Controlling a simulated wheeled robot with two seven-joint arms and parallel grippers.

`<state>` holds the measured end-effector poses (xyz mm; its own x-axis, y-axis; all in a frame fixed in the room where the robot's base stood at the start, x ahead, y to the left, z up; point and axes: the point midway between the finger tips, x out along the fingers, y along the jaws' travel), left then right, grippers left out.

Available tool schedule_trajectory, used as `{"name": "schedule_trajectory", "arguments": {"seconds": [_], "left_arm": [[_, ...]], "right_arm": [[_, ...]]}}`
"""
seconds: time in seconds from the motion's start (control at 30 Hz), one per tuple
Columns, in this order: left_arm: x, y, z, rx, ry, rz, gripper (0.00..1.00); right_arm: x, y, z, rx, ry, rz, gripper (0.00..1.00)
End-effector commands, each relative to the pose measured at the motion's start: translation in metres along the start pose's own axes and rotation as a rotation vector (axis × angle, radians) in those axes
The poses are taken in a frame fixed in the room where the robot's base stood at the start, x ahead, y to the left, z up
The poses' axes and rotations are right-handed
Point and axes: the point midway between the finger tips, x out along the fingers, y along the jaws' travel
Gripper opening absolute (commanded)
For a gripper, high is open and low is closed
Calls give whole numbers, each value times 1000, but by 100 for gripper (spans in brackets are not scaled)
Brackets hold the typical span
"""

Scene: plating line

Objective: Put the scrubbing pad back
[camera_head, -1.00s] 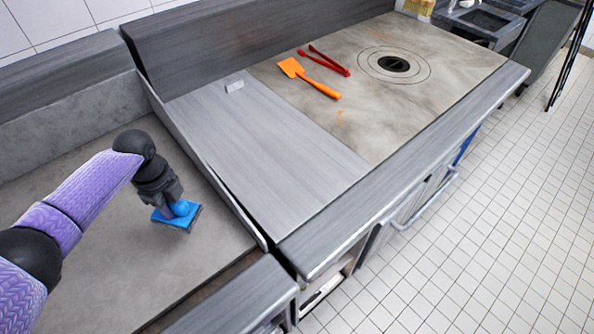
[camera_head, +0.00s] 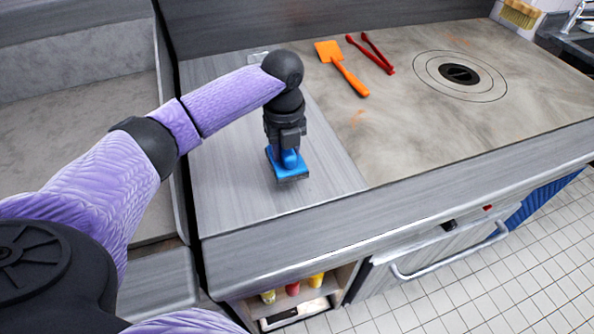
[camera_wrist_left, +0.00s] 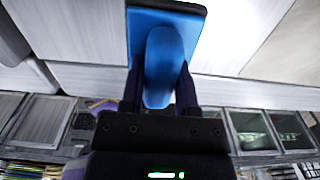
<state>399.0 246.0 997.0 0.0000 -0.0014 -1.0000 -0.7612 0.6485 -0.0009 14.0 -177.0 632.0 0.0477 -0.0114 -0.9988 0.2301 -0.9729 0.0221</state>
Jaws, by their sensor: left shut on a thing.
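The scrubbing pad (camera_head: 291,175) is a blue block with a rounded blue handle and a dark underside. My left gripper (camera_head: 288,150) is shut on its handle, over the plain grey metal part of the counter in the head view. Whether the pad touches the counter or hangs just above it, I cannot tell. In the left wrist view the pad's blue handle (camera_wrist_left: 164,68) sits between the two dark fingers, with the flat blue plate beyond it. My right gripper is not in view.
An orange spatula (camera_head: 343,69) and red tongs (camera_head: 371,53) lie on the griddle (camera_head: 420,120), left of its round burner plate (camera_head: 459,75). A shelf (camera_head: 345,283) with several bottles is below the counter's front edge. A lower grey basin (camera_head: 75,90) lies to the left.

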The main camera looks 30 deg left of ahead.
Motion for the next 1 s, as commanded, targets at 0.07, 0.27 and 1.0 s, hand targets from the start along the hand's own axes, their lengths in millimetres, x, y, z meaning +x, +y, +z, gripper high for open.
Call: {"name": "schedule_trajectory", "arguments": {"seconds": [0.07, 0.27, 1.0], "left_arm": [[24, 0, -1, -1, 4, 4, 0], [48, 0, 0, 0, 1, 1, 0], [47, 0, 0, -1, 0, 0, 74]], "right_arm": [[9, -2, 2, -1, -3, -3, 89], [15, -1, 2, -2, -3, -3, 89], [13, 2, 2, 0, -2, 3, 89]]}}
